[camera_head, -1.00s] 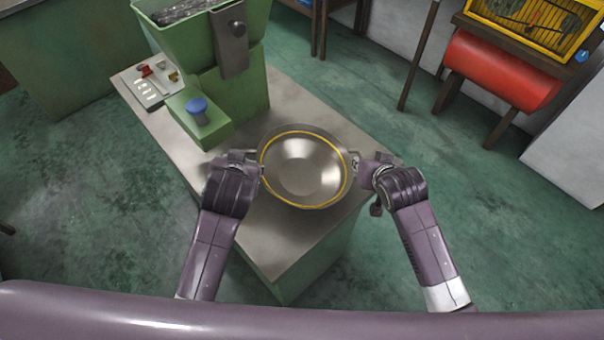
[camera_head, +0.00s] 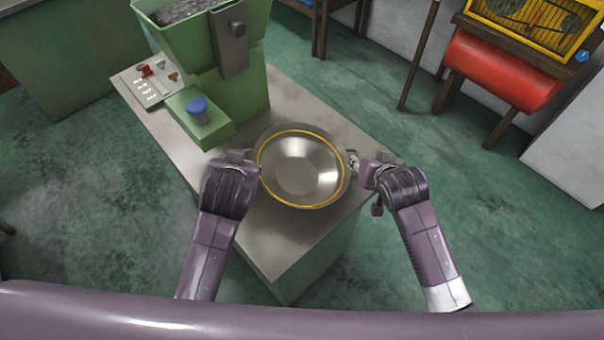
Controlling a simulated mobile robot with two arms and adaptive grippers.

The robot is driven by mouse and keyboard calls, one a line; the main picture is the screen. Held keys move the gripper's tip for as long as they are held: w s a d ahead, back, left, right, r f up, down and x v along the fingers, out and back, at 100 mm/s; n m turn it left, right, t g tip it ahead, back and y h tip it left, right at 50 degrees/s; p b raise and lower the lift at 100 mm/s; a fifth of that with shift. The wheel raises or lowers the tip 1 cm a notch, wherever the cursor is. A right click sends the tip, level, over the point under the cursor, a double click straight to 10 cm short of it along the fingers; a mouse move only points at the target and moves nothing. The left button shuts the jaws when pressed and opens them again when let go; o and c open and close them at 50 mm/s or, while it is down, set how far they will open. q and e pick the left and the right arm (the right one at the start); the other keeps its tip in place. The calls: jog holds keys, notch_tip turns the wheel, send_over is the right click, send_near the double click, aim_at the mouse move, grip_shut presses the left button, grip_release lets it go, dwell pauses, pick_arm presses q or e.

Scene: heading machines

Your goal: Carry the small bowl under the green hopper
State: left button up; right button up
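The small bowl (camera_head: 300,172) is shiny metal with a yellow ring inside its rim. It is upright over the near part of the grey bench top; I cannot tell whether it touches the top. The green hopper (camera_head: 180,22) stands at the far end of the bench, up and left of the bowl, with dark material in it. My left gripper (camera_head: 257,162) is at the bowl's left rim and appears shut on it. My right gripper (camera_head: 353,163) is beside the right rim; its fingers are too small to tell whether they grip.
A green block with a blue knob (camera_head: 198,110) juts from the machine left of the bowl. A control panel (camera_head: 150,82) lies beyond it. The bench top (camera_head: 285,235) is bare in front of the bowl. A red roll (camera_head: 495,75) is at far right.

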pick_arm(q)
jog(key=shift+d, duration=0.5)
pick_arm(e)
jog(key=a+v, duration=0.1)
jog(key=v, duration=0.6)
jog(key=shift+s+d+r, duration=0.2)
jog(key=shift+s+r, duration=0.1)
jog(key=shift+s, duration=0.05)
pick_arm(q)
jog(key=shift+r, duration=0.1)
jog(key=a+p, duration=0.2)
jog(key=a, duration=0.4)
jog(key=shift+a, duration=0.3)
pick_arm(e)
jog(key=shift+d+r, duration=0.3)
jog(key=shift+r, duration=0.7)
pick_arm(q)
jog(key=shift+s, duration=0.1)
jog(key=shift+r+p, duration=1.3)
jog(key=shift+p, duration=0.15)
pick_arm(e)
jog(key=d, duration=0.6)
jog(key=shift+w, duration=0.1)
